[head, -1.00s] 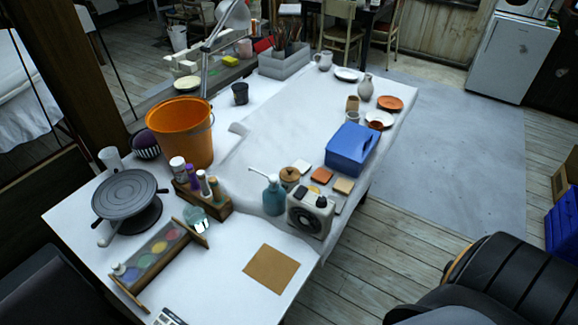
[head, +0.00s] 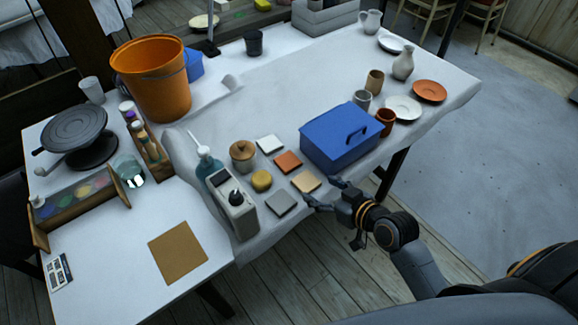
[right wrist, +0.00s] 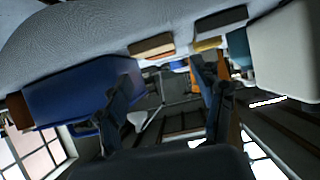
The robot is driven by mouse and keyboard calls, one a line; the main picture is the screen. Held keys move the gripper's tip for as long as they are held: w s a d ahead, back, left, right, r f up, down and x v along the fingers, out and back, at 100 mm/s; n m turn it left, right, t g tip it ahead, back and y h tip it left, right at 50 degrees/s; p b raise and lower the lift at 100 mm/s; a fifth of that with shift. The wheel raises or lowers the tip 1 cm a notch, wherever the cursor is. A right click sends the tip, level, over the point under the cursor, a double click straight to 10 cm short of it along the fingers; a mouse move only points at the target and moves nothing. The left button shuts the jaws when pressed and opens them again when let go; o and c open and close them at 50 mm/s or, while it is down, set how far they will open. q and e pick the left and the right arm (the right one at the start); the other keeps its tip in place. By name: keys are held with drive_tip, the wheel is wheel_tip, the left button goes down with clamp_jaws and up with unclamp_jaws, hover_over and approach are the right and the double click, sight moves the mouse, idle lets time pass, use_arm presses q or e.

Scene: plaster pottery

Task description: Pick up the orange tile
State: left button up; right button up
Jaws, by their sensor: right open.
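The orange tile (head: 287,162) lies flat on the white-covered table, among a white tile (head: 269,145), a tan tile (head: 305,181) and a grey tile (head: 280,203). My right gripper (head: 322,193) is open and empty at the table's front edge, close to the tan tile. The orange tile is farther in, beyond the tan tile. In the right wrist view, my gripper's fingers (right wrist: 165,76) are spread apart, with the tan tile (right wrist: 151,47) and grey tile (right wrist: 220,28) above. My left gripper is out of view.
A blue box with a handle (head: 340,137) stands right of the tiles. Plates and cups sit farther right.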

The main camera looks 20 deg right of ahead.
drive_tip(key=shift+w+r+t, duration=0.5)
drive_tip(key=shift+w+r, duration=0.5)
drive_tip(key=shift+r, duration=0.05)
approach(288, 161)
drive_tip(key=x, duration=0.2)
drive_tip(key=shift+w+r, duration=0.15)
drive_tip(key=shift+w, duration=0.2)
drive_tip(key=shift+f+p+x, duration=0.15)
drive_tip(key=shift+p+x, duration=0.05)
drive_tip(key=shift+x, duration=1.25)
drive_tip(key=shift+f+p+x, duration=0.1)
drive_tip(key=shift+p+x, duration=0.05)
drive_tip(key=shift+x, duration=1.3)
drive_tip(key=shift+s, duration=0.15)
drive_tip(key=c, duration=1)
